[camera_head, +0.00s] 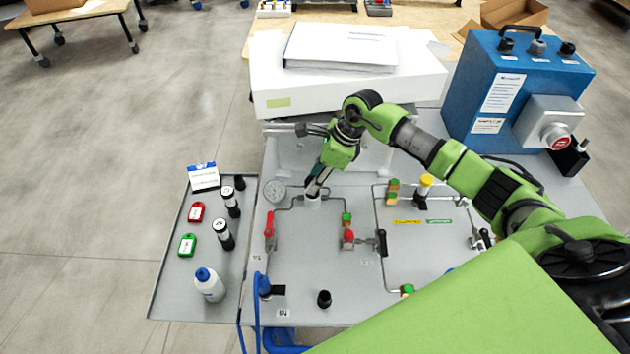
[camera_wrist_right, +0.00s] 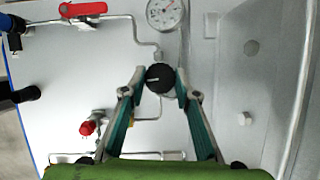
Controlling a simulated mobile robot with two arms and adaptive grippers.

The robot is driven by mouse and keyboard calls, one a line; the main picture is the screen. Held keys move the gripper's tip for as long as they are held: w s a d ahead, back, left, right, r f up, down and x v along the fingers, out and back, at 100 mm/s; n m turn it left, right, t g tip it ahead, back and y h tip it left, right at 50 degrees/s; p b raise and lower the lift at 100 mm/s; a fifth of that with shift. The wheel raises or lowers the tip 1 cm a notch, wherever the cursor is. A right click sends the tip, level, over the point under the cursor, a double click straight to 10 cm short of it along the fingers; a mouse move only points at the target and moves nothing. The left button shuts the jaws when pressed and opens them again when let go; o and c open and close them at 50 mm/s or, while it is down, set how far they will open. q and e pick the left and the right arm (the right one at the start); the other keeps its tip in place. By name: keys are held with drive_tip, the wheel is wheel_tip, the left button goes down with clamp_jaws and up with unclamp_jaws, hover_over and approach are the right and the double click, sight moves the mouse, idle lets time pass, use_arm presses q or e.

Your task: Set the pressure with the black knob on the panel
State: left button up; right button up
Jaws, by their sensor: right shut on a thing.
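The black knob (camera_wrist_right: 159,78) is round with a pale mark on its face and shows in the wrist view. My right gripper (camera_wrist_right: 158,76) is shut on it, one finger on each side. In the head view my right gripper (camera_head: 315,188) reaches down to the panel (camera_head: 325,255), and the knob is hidden by the fingers. A round pressure gauge (camera_head: 275,191) with a white dial is to the left of the gripper. It also shows in the wrist view (camera_wrist_right: 166,12), but its reading is too small to tell. My left gripper is not in view.
A red-handled valve (camera_head: 269,230) and thin pipes lie on the panel near the gripper. A grey side tray (camera_head: 175,292) holds tags, a bottle and dark cylinders. Behind stand a white box (camera_head: 350,95) with a binder and a blue control box (camera_head: 470,85).

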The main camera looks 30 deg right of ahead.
drive_tip(key=m+t+h, duration=0.1)
drive_tip(key=m, duration=0.2)
drive_tip(key=shift+a+m+b, duration=0.1)
drive_tip(key=shift+m+b, duration=0.2)
drive_tip(key=shift+s+m+t+h+b, duration=0.1)
drive_tip(key=shift+m+t+h+b, duration=0.3)
drive_tip(key=shift+m, duration=1.2)
drive_tip(key=o, duration=1.1)
drive_tip(key=shift+r, duration=0.1)
drive_tip(key=v, duration=1.2)
drive_tip(key=shift+a, duration=0.2)
